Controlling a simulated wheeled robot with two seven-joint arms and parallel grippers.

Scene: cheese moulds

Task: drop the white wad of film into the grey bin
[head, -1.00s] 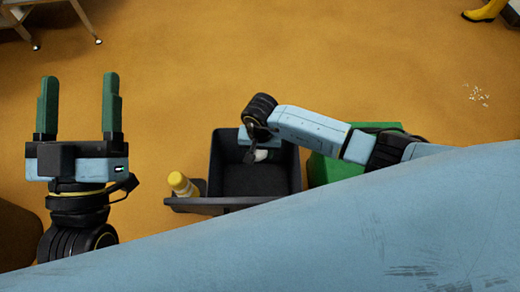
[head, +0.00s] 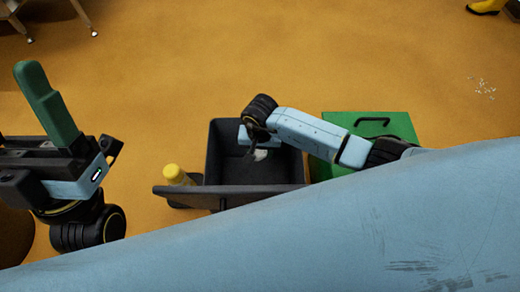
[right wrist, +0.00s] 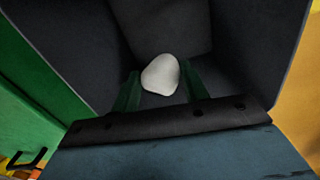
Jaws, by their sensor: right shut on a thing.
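The white wad of film (head: 261,155) is a small pale lump in the head view. In the right wrist view the wad (right wrist: 160,74) sits between the green fingers of my right gripper (right wrist: 160,88), which is shut on it. The grey bin (head: 213,160) is dark and open at the top. My right gripper (head: 256,147) is over the bin's opening, with the bin's dark inside behind the wad. Its fingers are mostly hidden in the head view.
A yellow-capped bottle (head: 174,175) stands at the bin's left side. A green box (head: 395,126) with a black handle is right of the bin. A metal-legged stand (head: 85,16) and a yellow boot (head: 487,6) are at the back. The floor behind the bin is clear.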

